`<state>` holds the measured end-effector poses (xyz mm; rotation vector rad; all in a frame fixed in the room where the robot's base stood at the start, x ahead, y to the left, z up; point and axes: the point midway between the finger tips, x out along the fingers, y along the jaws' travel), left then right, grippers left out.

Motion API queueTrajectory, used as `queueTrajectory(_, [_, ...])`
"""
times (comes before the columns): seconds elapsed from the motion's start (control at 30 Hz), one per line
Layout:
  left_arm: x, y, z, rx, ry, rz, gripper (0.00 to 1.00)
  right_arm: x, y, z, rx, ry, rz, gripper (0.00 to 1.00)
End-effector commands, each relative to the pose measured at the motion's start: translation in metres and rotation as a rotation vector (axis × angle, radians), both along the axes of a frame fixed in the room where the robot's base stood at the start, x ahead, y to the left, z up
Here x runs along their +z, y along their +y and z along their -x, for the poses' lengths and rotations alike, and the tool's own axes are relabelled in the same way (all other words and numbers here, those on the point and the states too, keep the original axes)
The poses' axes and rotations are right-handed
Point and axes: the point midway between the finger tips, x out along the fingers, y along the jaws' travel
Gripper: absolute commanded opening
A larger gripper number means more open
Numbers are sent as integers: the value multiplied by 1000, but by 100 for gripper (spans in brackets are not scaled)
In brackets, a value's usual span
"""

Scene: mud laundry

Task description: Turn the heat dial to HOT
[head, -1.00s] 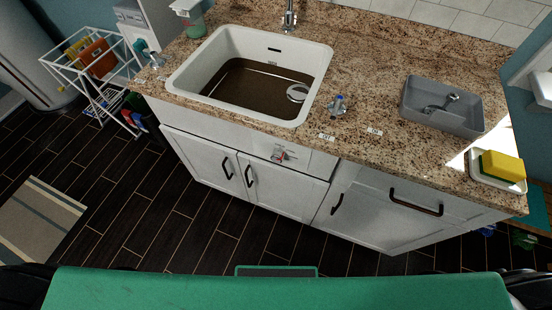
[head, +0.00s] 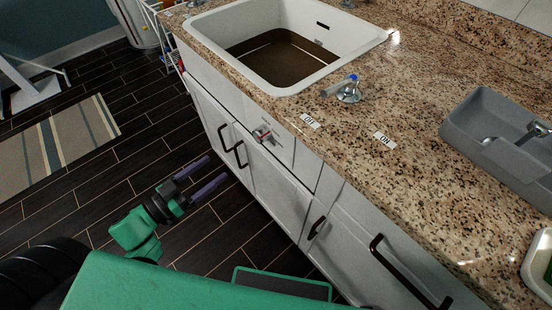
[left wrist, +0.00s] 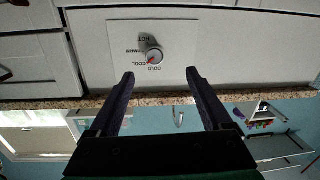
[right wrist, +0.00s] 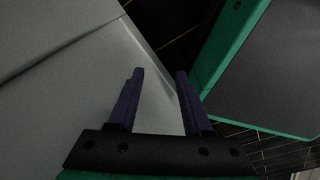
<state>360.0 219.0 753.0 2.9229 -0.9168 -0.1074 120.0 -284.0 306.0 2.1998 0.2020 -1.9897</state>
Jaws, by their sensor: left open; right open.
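The heat dial (head: 262,134) is a small silver knob on a white front panel below the sink. In the left wrist view the dial (left wrist: 153,54) sits on its plate with HOT, COOL and COLD labels around it, another label being too small to read. Its red mark points toward the COOL and COLD side. My left gripper (head: 211,168) is open and empty, left of the dial and apart from it; its fingers frame the space in front of the dial in the left wrist view. My right gripper (right wrist: 159,72) is open and empty beside a pale flat surface.
The white sink (head: 290,85) holds brown water. A blue-tipped handle (head: 350,90) stands on the granite counter (head: 420,190) near ON and OFF labels. A grey basin (head: 500,140) is at right. Cabinet handles (head: 390,265) stick out below.

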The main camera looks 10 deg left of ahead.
Motion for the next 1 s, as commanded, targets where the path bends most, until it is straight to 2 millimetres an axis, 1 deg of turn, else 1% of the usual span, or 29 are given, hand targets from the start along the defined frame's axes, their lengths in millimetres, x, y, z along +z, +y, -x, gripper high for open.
queueTrajectory(0.03, [5,-8,3,-38,-18,14,83,-8,4,1,-1,1,-5,50])
queueTrajectory(0.1, [14,-15,2,-58,-28,24,83,-7,11,3,-2,5,-14,50])
queueTrajectory(0.17, [17,-18,-3,-58,-31,26,83,-6,17,5,-1,7,-23,50])
queueTrajectory(0.27, [18,-30,-18,-56,-34,24,83,-7,28,7,2,10,-38,50])
queueTrajectory(0.3, [18,-36,-26,-56,-33,26,83,-8,31,7,2,10,-43,50])
queueTrajectory(0.37, [18,-45,-39,-55,-35,25,83,-8,34,8,3,11,-46,50])
queueTrajectory(0.47, [17,-62,-61,-54,-34,25,83,-9,32,8,5,11,-43,50])
queueTrajectory(0.6, [17,-84,-89,-52,-32,25,83,-8,24,7,3,10,-32,50])
queueTrajectory(0.7, [16,-95,-103,-51,-30,26,83,-8,21,7,1,10,-29,50])
queueTrajectory(0.8, [15,-101,-110,-52,-28,25,83,-8,20,7,-1,10,-28,50])
queueTrajectory(1.0, [15,-102,-111,-52,-27,25,83,-8,20,7,-1,9,-28,50])
